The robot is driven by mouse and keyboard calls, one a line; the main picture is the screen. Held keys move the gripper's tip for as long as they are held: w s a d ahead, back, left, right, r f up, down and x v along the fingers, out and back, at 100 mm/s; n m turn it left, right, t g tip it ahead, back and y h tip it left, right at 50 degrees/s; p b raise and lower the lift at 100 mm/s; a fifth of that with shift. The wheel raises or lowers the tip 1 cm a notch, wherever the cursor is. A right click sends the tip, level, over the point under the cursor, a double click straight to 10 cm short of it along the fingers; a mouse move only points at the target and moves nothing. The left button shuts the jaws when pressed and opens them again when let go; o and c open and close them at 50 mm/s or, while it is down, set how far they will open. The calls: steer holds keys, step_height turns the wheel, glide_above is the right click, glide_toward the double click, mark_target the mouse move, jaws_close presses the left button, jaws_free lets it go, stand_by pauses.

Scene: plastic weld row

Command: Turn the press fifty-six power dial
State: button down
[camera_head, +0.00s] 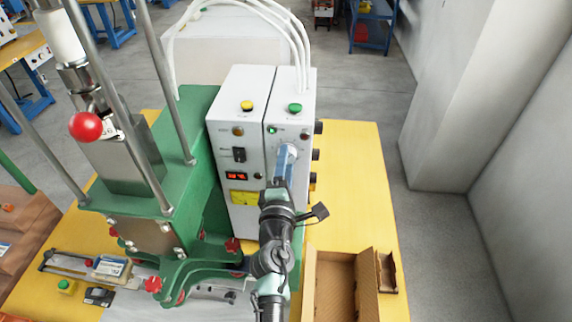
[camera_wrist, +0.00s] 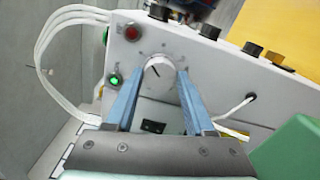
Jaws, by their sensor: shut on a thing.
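The power dial (camera_wrist: 158,72) is a round pale knob with a dark pointer line, on the white front of the control box (camera_head: 240,130). In the wrist view a ring of small marks surrounds it. My gripper (camera_wrist: 158,88) has its two blue fingers on either side of the dial, shut on it. In the head view my gripper (camera_head: 285,160) reaches the right-hand panel of the box, and the dial itself is hidden behind the fingers. The green press (camera_head: 190,130) stands just left of the box.
A lit green switch (camera_wrist: 114,80) and a red button (camera_wrist: 131,33) sit beside the dial. Black knobs (camera_head: 317,155) stick out of the box's right side. An open cardboard box (camera_head: 335,285) lies on the yellow table (camera_head: 360,170). White hoses (camera_head: 295,40) rise behind.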

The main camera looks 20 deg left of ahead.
steer(key=shift+m+b, duration=1)
steer(key=shift+m, duration=2.6)
steer(key=shift+c, duration=1.4)
jaws_free()
steer(key=p+v, duration=0.2)
steer(key=v, duration=0.9)
steer(key=shift+s+p, duration=0.3)
steer(key=shift+s, duration=0.1)
steer(key=shift+s+d, duration=0.25)
steer(key=shift+s, duration=0.3)
